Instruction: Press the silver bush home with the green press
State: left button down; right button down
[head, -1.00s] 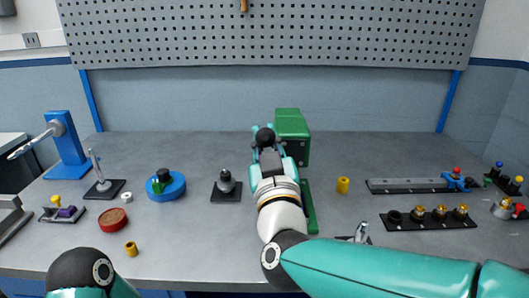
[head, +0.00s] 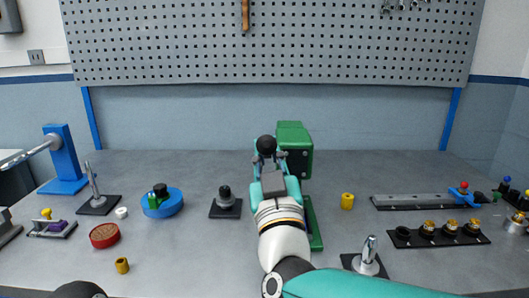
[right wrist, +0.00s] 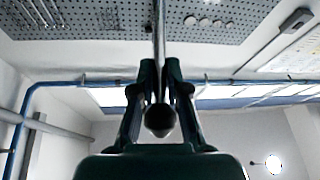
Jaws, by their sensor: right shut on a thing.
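The green press (head: 292,150) stands at the middle back of the bench, with its green base partly behind my right arm. My right gripper (head: 268,155) is at the press's left side, shut on the black ball knob (head: 266,145) of its lever. In the right wrist view the knob (right wrist: 160,120) sits between the two fingers, at the end of a thin metal rod (right wrist: 159,40). I cannot make out the silver bush; my arm hides part of the press base. My left gripper is out of view.
Left of the press are a black-based post (head: 225,198), a blue round fixture (head: 162,203) and a red disc (head: 104,235). Right are a yellow bush (head: 347,201), a silver post (head: 368,258) and a black rack (head: 440,236). Bench between them is clear.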

jog(key=shift+a+f, duration=0.2)
jog(key=shift+f, duration=0.5)
jog(key=c, duration=1.2)
grip_release()
jog(key=shift+r, duration=0.25)
jog(key=shift+s+d+r, duration=0.1)
jog(key=v, duration=1.2)
